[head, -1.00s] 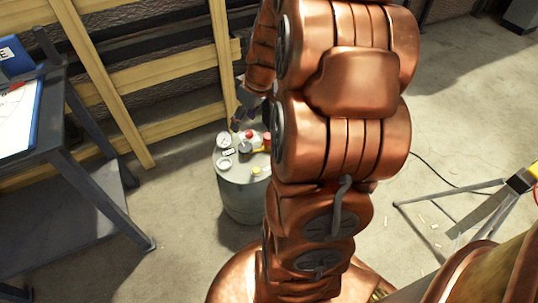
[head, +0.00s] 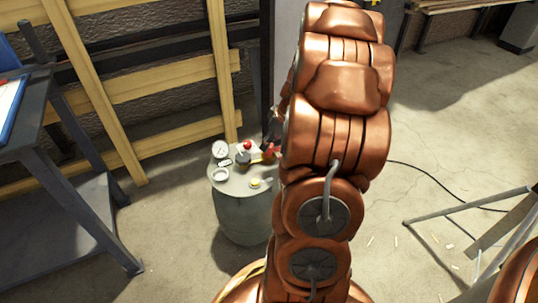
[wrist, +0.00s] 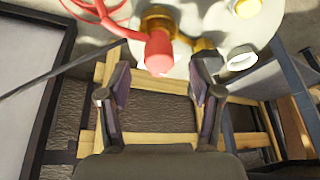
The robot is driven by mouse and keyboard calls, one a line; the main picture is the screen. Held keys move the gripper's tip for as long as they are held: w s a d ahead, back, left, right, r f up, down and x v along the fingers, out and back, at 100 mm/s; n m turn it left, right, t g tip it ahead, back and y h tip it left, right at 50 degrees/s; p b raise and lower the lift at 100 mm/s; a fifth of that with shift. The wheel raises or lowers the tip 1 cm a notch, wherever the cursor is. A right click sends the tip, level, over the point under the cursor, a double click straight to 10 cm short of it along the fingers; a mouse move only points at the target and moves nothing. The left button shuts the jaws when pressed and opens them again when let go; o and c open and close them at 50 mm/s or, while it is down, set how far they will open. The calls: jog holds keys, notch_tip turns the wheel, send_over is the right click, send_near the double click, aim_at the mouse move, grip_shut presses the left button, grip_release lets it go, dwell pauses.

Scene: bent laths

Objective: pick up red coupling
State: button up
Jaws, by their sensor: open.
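In the wrist view, the red coupling (wrist: 158,52) has a rounded end pointing toward my gripper, with a brass-coloured part (wrist: 158,20) behind it. My gripper (wrist: 161,72) is open, one finger to each side of the red end, and I see no contact. In the head view, a red piece, apparently the coupling (head: 269,151), is at the right of the drum top (head: 238,186), partly hidden by my arm. My gripper (head: 271,135) shows there only as a small dark part beside my arm.
A red hose (wrist: 95,12) lies left in the wrist view. Wooden slats (head: 170,85) stand behind; a dark bench (head: 70,150) stands left.

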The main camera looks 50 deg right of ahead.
aim_at(275, 149)
jog(key=b+x, duration=0.1)
jog(key=x, duration=0.2)
jog(key=shift+f, duration=0.3)
jog(key=shift+c, duration=0.3)
grip_shut()
